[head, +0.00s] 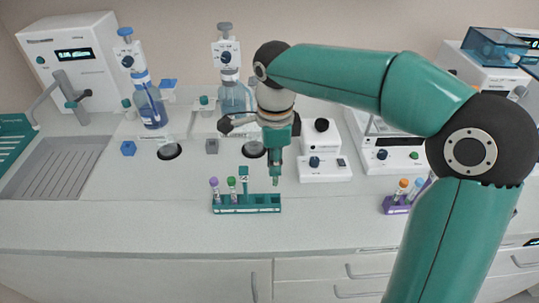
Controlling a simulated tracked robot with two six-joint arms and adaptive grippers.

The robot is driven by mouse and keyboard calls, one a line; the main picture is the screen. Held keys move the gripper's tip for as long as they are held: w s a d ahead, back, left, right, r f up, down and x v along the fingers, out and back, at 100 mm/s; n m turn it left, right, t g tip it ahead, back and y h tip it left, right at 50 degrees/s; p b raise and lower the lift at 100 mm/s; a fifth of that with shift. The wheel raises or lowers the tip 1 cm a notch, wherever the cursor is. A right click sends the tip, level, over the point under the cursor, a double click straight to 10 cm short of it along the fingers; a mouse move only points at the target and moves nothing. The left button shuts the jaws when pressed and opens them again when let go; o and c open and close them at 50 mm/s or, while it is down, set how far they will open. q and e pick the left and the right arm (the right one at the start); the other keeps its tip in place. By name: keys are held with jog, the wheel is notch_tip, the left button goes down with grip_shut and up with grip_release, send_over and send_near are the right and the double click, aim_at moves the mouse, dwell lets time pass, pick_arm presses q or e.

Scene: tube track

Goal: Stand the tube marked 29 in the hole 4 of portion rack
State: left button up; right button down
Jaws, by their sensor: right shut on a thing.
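My right gripper (275,174) is shut on a small tube, pointing down above the right end of the teal rack (262,209). Little of the tube shows, and no number on it can be read. The teal rack stands near the front of the bench. I cannot read any hole numbers or rack name. My left gripper is not in view.
A purple rack (396,208) with orange- and blue-capped tubes stands to the right, partly hidden by my right arm. Two bottles with dispensers, a blue one (151,108) and a paler one (232,97), stand behind. A white device (324,168) is near the gripper. The front left bench is clear.

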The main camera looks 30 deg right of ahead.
aim_at(274, 185)
jog(key=shift+s+f, duration=0.1)
jog(key=shift+f, duration=0.3)
notch_tip(274, 185, down, 2)
jog(key=shift+f+b, duration=0.15)
jog(key=shift+b, duration=1.05)
jog(key=shift+f+b, duration=0.6)
jog(key=shift+f, duration=0.05)
jog(key=shift+f, duration=0.3)
jog(key=shift+f, duration=0.15)
jog(key=shift+f+b, duration=0.45)
jog(key=shift+f, duration=0.2)
